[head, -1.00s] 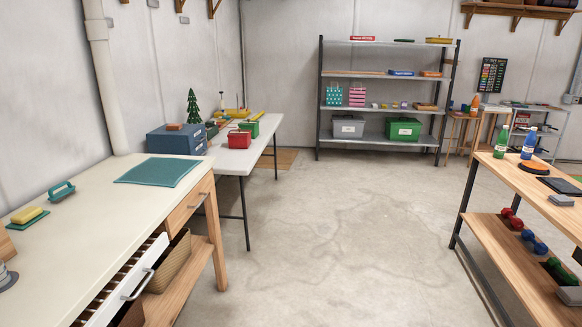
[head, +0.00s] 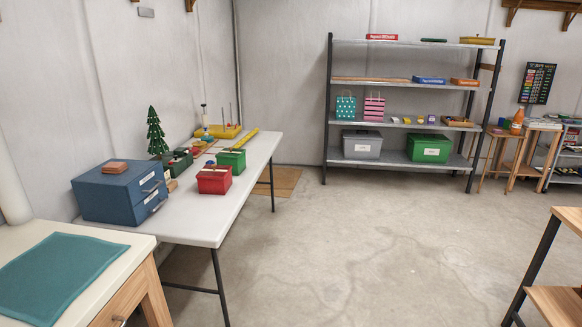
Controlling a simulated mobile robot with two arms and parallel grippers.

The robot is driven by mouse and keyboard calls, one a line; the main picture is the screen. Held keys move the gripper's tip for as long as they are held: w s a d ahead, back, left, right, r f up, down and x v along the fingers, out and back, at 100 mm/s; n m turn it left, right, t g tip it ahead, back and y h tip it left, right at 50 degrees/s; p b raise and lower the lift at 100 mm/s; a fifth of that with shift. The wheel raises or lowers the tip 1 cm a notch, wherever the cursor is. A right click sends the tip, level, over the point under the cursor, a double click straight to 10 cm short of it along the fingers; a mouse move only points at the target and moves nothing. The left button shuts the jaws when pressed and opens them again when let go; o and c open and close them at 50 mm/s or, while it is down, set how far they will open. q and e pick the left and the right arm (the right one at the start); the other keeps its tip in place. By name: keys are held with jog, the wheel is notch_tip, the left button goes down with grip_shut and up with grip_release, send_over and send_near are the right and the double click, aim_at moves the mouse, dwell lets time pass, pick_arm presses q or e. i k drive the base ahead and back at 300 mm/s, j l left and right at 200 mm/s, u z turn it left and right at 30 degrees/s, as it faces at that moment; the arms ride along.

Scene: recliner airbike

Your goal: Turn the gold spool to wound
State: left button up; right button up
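I cannot make out a gold spool in the head view. The white table (head: 208,228) along the left wall holds small items, including a yellow tray with upright pegs (head: 218,132) at its far end and a long yellow strip (head: 240,138). These are too small to tell whether a spool is among them. Neither of my grippers is in view.
A blue drawer box (head: 108,197), a red box (head: 214,180) and a green box (head: 232,160) stand on the white table. A cream workbench (head: 135,245) is at near left. A metal shelf (head: 400,120) stands at the back. The middle floor is clear.

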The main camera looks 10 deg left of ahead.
aim_at(199, 144)
jog(key=i+u, duration=0.15)
jog(key=i, duration=0.35)
jog(key=i+l+u, duration=0.15)
jog(key=i, duration=0.35)
jog(key=i+l+u, duration=0.15)
jog(key=i, duration=0.35)
jog(key=i+l+u, duration=0.1)
jog(key=i+l, duration=0.15)
jog(key=i, duration=0.25)
jog(key=i+l+u, duration=0.3)
jog(key=i+u, duration=0.15)
jog(key=i+l+u, duration=0.4)
jog(key=i+l, duration=0.05)
jog(key=l, duration=0.05)
